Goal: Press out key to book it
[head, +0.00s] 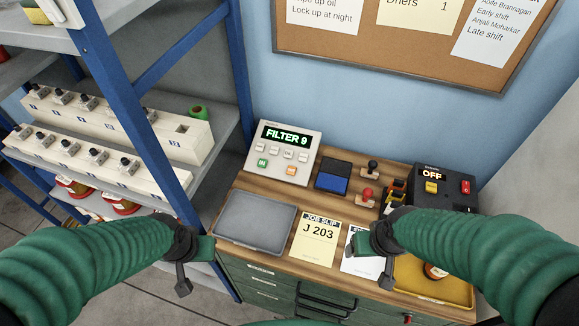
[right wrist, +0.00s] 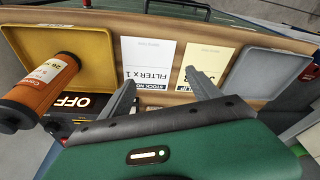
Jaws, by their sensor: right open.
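A grey-white terminal (head: 283,150) stands at the back left of the bench, its green display reading FILTER 9. Below its several small white keys are a green key (head: 262,162) marked IN and an orange key (head: 291,171) at the lower right, its label too small to read. My right gripper (head: 378,243) is over the front of the bench, right of the yellow job slip, apart from the terminal. In the right wrist view its fingers (right wrist: 163,79) are spread and empty. My left gripper (head: 190,258) is left of the grey tray; its finger gap is unclear.
A grey tray (head: 254,217), a job slip (head: 317,243) reading J 203 and a white stock note (right wrist: 147,65) reading FILTER x 1 lie in front. A blue pad (head: 333,177), stamps (head: 367,194), an OFF box (head: 447,187) and a yellow tray (head: 449,290) with an orange bottle (right wrist: 42,88) are right.

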